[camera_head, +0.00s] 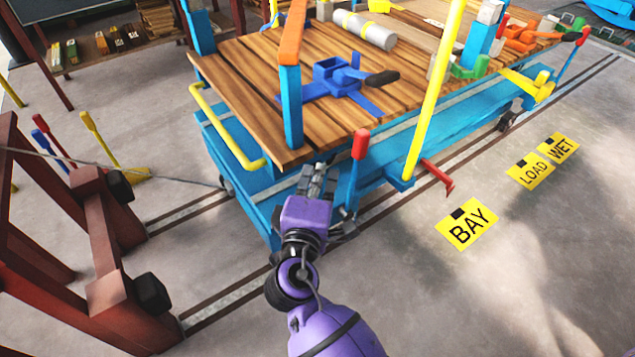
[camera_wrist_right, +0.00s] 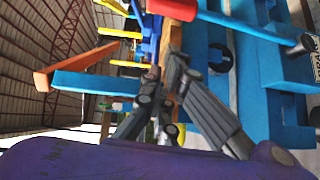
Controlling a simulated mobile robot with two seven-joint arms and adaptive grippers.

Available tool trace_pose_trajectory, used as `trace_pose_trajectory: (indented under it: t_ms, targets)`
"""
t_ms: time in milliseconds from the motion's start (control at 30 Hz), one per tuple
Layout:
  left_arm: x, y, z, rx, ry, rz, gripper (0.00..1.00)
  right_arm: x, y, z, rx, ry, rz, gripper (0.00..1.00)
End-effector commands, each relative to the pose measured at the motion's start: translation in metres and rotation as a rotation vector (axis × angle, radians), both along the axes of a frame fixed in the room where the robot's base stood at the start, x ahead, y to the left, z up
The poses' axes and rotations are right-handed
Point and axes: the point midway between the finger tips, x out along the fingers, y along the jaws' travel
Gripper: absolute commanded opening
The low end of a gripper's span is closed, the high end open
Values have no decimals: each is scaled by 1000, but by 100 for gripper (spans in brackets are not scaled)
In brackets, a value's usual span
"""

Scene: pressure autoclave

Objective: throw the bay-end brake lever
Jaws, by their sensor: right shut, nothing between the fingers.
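The bay-end brake lever, a blue bar with a red grip (camera_head: 360,144), stands roughly upright at the near corner of the blue cart (camera_head: 262,230). In the right wrist view its red grip (camera_wrist_right: 172,9) is at the top edge, with the blue bar running right to a dark pivot. My right gripper (camera_head: 319,172) is just left of the lever in the head view, beside the cart's end and below the deck edge. Its fingers (camera_wrist_right: 170,62) are shut and empty, and appear apart from the grip. My left gripper is not in view.
The wooden deck (camera_head: 235,75) carries a blue clamp-like fixture (camera_head: 340,85) and a grey cylinder (camera_head: 365,30). A yellow post (camera_head: 435,90) and a red pedal-like bar (camera_head: 438,177) are right of the lever. Dark red stands (camera_head: 105,235) are at left. Floor around the BAY sign (camera_head: 467,224) is clear.

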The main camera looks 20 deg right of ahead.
Motion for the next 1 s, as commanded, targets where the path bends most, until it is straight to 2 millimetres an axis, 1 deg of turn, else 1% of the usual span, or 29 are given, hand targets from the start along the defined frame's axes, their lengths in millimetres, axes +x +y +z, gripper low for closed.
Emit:
trace_pose_trajectory:
  t_ms: [33,233,300,400,500,667,900,1000]
  targets:
    - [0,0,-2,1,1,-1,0,11,-5,0,-2,-2,0,0]
    - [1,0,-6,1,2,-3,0,49,-23,-3,-2,-1,0,0]
    - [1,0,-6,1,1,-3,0,52,-35,-4,-2,0,0,0]
    - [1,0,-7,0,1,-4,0,56,-47,-5,-1,-1,1,0]
    - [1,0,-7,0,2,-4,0,59,-54,-6,0,1,1,0]
    - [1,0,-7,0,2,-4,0,60,-59,-6,1,0,2,0]
    - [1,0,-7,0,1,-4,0,60,-59,-6,2,1,2,0]
    - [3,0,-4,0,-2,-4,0,61,-61,-5,7,3,1,0]
